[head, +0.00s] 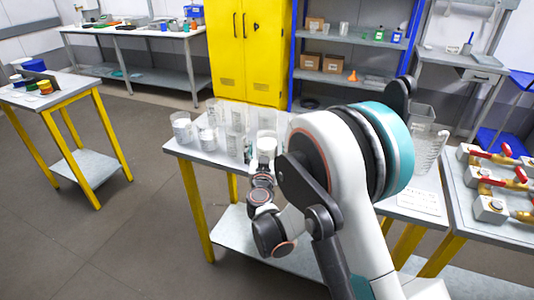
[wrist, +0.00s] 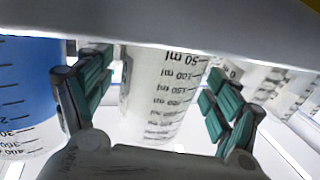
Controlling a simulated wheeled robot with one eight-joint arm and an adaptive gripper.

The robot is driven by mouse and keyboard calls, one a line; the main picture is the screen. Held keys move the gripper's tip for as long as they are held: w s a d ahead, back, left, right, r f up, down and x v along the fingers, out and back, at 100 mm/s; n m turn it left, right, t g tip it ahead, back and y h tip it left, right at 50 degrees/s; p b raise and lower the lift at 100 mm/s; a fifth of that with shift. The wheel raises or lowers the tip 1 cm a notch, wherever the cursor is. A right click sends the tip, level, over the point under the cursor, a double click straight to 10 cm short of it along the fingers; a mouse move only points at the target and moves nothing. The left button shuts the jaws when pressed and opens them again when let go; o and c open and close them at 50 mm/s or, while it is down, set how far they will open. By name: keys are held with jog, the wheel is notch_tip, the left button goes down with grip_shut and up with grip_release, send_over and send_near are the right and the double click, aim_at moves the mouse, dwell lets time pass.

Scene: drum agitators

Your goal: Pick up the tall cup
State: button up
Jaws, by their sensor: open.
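A clear, tall graduated cup (wrist: 152,112) with dark millilitre marks stands in the middle of the wrist view. My gripper (wrist: 158,80) is open, with one green-padded finger on each side of this cup. Gaps show between both fingers and the cup's wall, and nothing is held. The cup's upper part is cut off by a pale band across the top of the view. In the head view, my arm reaches over the table among several clear cups (head: 236,120), and my fingers are hard to make out there. I cannot tell which of those cups is between them.
A container with blue contents (wrist: 30,85) stands close to my left finger in the wrist view. More marked clear vessels (wrist: 262,80) stand beyond the right finger. The table (head: 185,152) also carries a large clear jug (head: 424,150) at right. A valve bench (head: 470,195) adjoins on the right.

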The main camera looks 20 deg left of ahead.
jog(key=c, duration=1.4)
jog(key=shift+c, duration=0.2)
jog(key=shift+r, duration=0.25)
